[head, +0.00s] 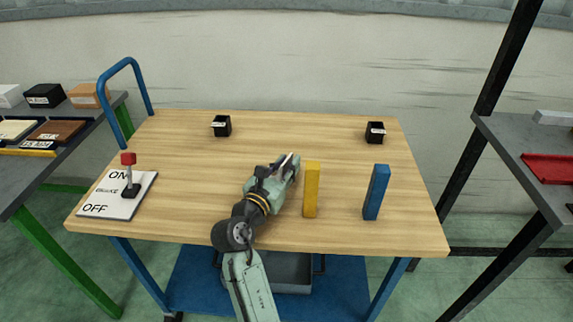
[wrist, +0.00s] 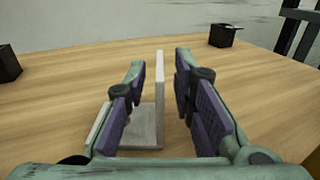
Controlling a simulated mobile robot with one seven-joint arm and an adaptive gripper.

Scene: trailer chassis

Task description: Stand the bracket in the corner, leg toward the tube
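The bracket (wrist: 160,85) is a light grey angle piece in the wrist view. One thin plate stands upright and a flat part extends left from its foot, low over or on the table; contact is unclear. My gripper (wrist: 161,68) is open, with one finger on each side of the upright plate and a visible gap to each. The left finger hides part of the flat part. In the head view my gripper (head: 284,168) is over the middle of the table, and the arm hides most of the bracket. I cannot pick out the tube or the corner for certain.
The wooden table (head: 170,185) carries a yellow block (head: 311,190) close right of my gripper, a blue block (head: 376,192), two black boxes (head: 222,126) (head: 375,133) and a lever board (head: 120,195). A bent blue tube handle (head: 118,65) rises at the left. The table's back middle is clear.

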